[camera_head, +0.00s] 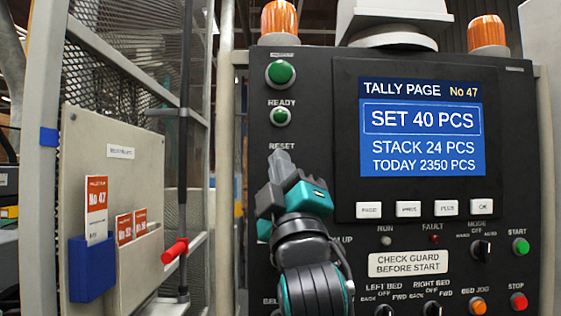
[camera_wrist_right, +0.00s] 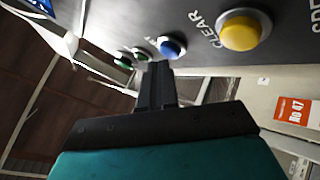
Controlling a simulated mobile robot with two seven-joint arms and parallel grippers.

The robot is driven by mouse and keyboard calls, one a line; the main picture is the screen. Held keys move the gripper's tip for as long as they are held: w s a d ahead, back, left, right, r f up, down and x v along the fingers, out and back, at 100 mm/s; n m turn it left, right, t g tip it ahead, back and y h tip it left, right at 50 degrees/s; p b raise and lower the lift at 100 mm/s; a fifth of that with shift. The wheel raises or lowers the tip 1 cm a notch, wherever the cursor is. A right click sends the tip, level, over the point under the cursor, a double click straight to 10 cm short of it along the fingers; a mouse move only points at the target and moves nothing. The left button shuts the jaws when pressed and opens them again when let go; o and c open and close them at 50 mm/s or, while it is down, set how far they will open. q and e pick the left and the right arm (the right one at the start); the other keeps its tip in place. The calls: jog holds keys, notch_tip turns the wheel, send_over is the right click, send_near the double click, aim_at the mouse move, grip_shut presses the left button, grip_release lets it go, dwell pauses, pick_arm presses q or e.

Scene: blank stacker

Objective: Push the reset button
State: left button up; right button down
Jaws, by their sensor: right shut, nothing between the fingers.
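The black control panel (camera_head: 345,70) fills the right half of the head view. Its RESET label (camera_head: 282,146) sits below the READY label, and the spot under RESET is hidden by my right gripper (camera_head: 278,158). In the wrist view a blue button (camera_wrist_right: 171,46) lies between small green ones and a yellow CLEAR button (camera_wrist_right: 243,30); from its place in the column it appears to be the reset button. My right gripper (camera_wrist_right: 157,68) is shut and empty, its tips close to the blue button. I cannot tell whether they touch it. My left gripper is out of view.
Two green round parts (camera_head: 281,72) are above RESET. A blue screen (camera_head: 422,127) and a row of white keys (camera_head: 408,209) are to the right. A grey board with a blue holder (camera_head: 92,267) and a red handle (camera_head: 174,251) stand left of the panel.

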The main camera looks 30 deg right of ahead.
jog(key=shift+w+d, duration=0.2)
jog(key=shift+w, duration=0.15)
dwell(0.3)
dwell(0.4)
jog(key=shift+s+a, duration=0.35)
jog(key=shift+s, duration=0.4)
jog(key=s, duration=0.1)
jog(key=s+a, duration=0.1)
jog(key=s, duration=0.1)
jog(key=s+a+p, duration=0.1)
jog(key=shift+s+a, duration=0.1)
jog(key=shift+s, duration=0.15)
dwell(0.6)
